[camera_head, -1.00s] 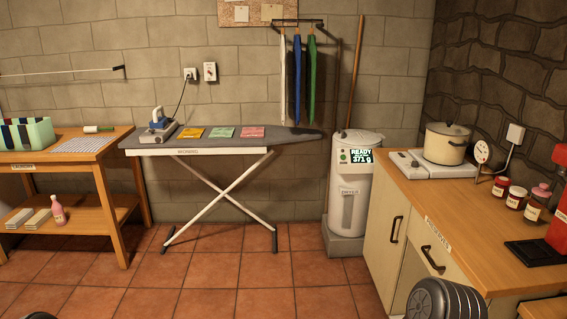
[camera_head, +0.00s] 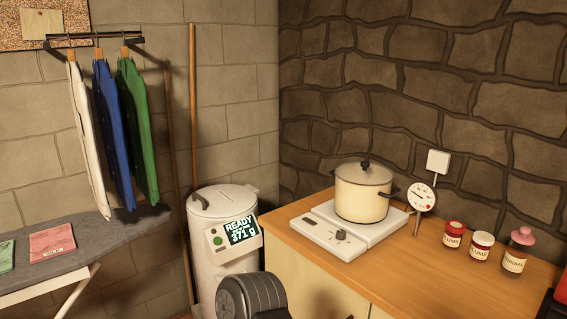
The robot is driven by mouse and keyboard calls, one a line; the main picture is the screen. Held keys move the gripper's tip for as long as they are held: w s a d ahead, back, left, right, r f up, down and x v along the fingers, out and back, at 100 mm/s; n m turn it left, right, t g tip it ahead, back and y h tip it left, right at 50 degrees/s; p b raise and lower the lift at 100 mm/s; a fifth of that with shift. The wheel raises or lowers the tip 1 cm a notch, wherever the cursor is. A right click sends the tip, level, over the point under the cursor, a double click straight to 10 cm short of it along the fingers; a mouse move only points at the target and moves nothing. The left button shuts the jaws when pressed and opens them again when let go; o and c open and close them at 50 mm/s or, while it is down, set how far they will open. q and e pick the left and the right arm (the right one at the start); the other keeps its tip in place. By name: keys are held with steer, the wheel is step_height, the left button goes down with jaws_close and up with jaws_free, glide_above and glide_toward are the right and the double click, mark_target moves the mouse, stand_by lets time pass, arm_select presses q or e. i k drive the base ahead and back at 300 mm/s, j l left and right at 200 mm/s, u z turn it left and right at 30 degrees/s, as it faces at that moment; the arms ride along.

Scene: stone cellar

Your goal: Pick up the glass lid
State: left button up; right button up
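The glass lid (camera_head: 364,173) with a dark knob sits on the cream pot (camera_head: 361,200), right of the middle of the head view. The pot has dark side handles and stands on a white hotplate (camera_head: 333,230) on the wooden counter. Neither gripper shows in the view. Only a dark, ribbed part of my own arm shows at the bottom, in front of the white dryer and left of the counter.
A dial gauge (camera_head: 422,197) stands just right of the pot. Jars (camera_head: 481,245) line the counter farther right. A white dryer (camera_head: 223,211) reading READY 371 g stands left of the counter. Bare wooden counter (camera_head: 420,277) lies in front of the jars.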

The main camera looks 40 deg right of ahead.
mark_target(364, 172)
steer(key=i, duration=1.85)
steer(key=z, duration=3.8)
